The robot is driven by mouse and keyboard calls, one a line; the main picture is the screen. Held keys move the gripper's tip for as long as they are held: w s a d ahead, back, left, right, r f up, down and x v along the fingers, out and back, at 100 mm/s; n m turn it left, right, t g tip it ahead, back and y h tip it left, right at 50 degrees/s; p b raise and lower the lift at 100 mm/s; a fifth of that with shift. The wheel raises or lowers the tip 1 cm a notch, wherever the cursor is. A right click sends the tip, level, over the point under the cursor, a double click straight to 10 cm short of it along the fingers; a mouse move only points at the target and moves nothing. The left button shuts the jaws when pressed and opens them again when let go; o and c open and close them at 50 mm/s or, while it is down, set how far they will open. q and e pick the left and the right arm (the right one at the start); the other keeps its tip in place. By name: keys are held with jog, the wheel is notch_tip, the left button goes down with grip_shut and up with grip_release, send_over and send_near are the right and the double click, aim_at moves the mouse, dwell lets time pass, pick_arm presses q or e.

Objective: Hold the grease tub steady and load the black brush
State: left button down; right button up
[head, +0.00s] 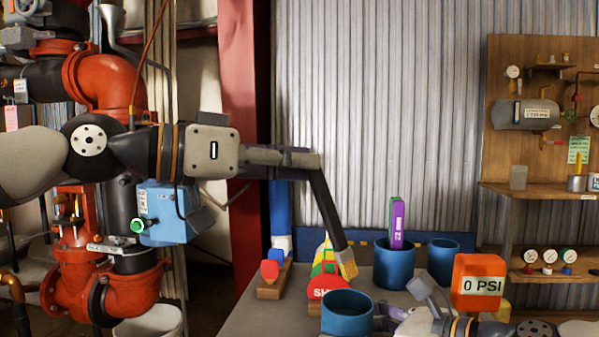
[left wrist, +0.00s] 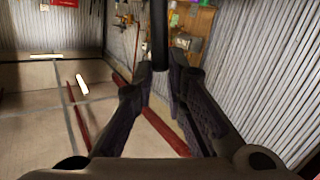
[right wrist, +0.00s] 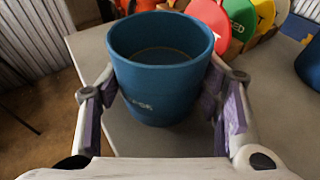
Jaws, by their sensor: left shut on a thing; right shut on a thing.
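The black brush (head: 330,215) hangs from my left gripper (head: 305,162), tilted, with its yellowish bristle tip pointing down to the right. In the left wrist view, the brush handle (left wrist: 160,40) sits between the fingers of my left gripper (left wrist: 162,80). The blue grease tub (head: 347,318) stands upright on the table, just below the bristle tip in the picture. In the right wrist view, my right gripper (right wrist: 160,95) is shut around the tub (right wrist: 158,85), a finger on each side. A brownish fill shows inside, and no brush shows there.
The grey table (head: 250,318) holds another blue tub (head: 394,266) with purple and green items in it, a third blue tub (head: 443,260), an orange 0 PSI block (head: 479,282) and several coloured signs behind the grease tub. Red pipework (head: 110,85) and a blue box (head: 168,212) stand left.

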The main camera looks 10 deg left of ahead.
jog(key=o, duration=0.9)
jog(key=shift+d, duration=0.1)
